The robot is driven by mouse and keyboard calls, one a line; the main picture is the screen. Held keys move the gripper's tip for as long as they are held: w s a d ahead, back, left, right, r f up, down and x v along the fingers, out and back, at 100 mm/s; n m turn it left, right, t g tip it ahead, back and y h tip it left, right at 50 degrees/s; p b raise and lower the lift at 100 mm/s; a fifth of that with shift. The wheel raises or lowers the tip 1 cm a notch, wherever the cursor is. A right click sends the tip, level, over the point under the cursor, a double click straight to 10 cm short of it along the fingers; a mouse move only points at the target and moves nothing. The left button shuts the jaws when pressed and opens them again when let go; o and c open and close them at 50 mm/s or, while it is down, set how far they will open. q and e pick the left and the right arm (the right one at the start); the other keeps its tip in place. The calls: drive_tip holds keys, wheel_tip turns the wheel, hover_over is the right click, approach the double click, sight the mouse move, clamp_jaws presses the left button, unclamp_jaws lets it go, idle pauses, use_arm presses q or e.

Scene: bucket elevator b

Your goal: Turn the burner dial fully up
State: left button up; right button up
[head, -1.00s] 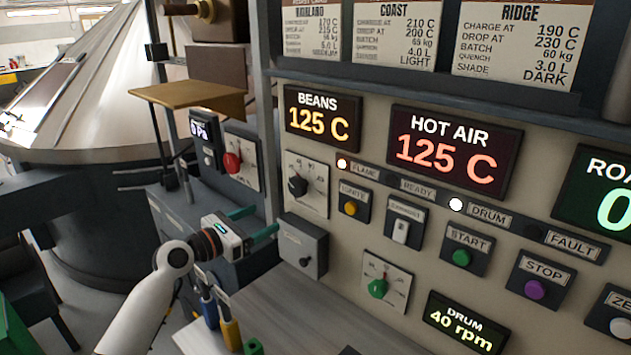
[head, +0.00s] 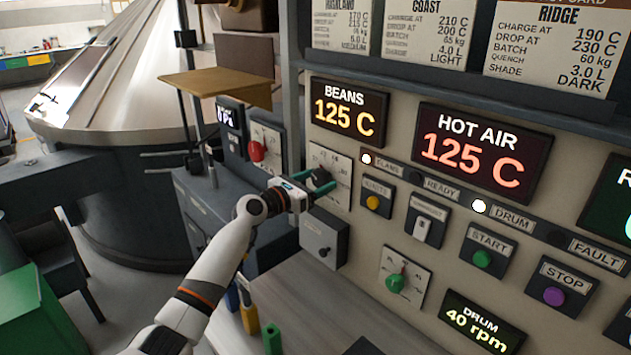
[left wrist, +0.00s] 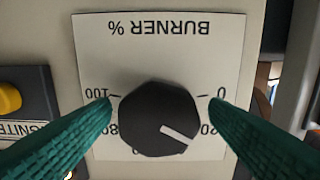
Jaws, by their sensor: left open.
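The burner dial is a black knob (left wrist: 158,118) on a white plate marked "BURNER %" (left wrist: 160,50), upside down in the left wrist view. Its white pointer line points to the lower right, a little past the 20 mark; 100 is on the left side. In the head view the knob (head: 320,178) is partly hidden by my fingers. My left gripper (head: 322,181) is open in front of the plate. Its green fingers flank the knob in the left wrist view (left wrist: 160,104), with a small gap on each side. My right gripper is not in view.
A grey box with a small knob (head: 324,238) juts out just below the burner plate. The yellow ignite button (head: 373,202) is to its right. A plate with a red knob (head: 256,150) is to the left. The green drum dial (head: 395,283) sits lower right.

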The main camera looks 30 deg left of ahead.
use_arm(q)
drive_tip(key=shift+w+d, duration=0.1)
drive_tip(key=c, duration=1)
drive_tip(key=shift+o, duration=0.2)
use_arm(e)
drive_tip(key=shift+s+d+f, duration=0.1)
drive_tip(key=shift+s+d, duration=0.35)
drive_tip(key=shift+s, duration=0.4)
